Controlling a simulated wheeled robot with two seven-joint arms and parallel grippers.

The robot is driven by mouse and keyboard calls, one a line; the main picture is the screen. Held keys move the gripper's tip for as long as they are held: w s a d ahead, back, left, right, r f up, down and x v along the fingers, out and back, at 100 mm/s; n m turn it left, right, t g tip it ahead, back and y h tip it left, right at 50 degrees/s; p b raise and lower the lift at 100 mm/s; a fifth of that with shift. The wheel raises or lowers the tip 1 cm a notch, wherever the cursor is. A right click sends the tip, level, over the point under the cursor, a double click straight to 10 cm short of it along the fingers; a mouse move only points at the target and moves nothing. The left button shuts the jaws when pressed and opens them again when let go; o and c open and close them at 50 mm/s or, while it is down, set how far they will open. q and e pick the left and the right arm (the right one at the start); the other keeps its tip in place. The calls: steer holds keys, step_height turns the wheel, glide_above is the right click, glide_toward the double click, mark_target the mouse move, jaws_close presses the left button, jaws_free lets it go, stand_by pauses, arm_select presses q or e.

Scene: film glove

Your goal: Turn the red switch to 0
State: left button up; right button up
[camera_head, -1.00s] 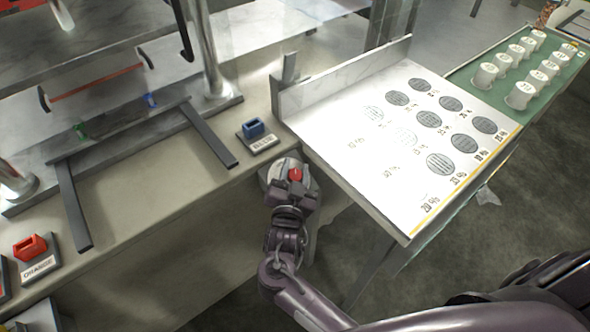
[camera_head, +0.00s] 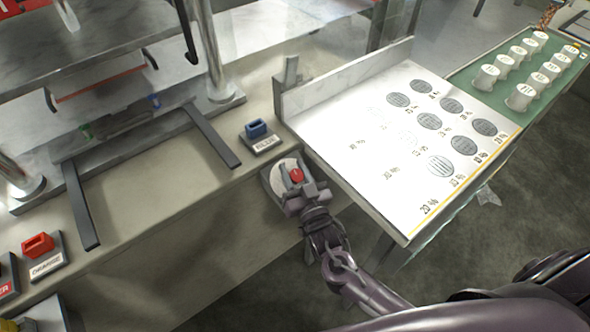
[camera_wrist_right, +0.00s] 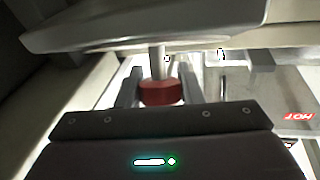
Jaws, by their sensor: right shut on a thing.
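The red switch (camera_head: 296,175) is a small red knob on a pale round dial (camera_head: 280,172), mounted on the front of the counter, left of the white tray table. My right gripper (camera_head: 297,182) is at the knob, with its fingers on either side of it, shut on it. In the right wrist view the red knob (camera_wrist_right: 161,93) sits between the two grey fingers, with a metal shaft running behind it. The dial's markings are too small to read. My left gripper is not in view.
A white tray table (camera_head: 350,120) with printed circles stands close on the right. White cups stand on a green surface (camera_head: 490,105) at the back right.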

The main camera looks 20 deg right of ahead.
steer(key=shift+w+r+n+y, duration=0.1)
steer(key=shift+r+n+y, duration=0.05)
steer(key=shift+n+y, duration=0.4)
steer(key=o, duration=1)
steer(key=shift+w, duration=0.1)
steer(key=shift+c, duration=0.2)
steer(key=b+v, duration=0.1)
steer(key=v, duration=0.7)
steer(key=shift+w, duration=0.1)
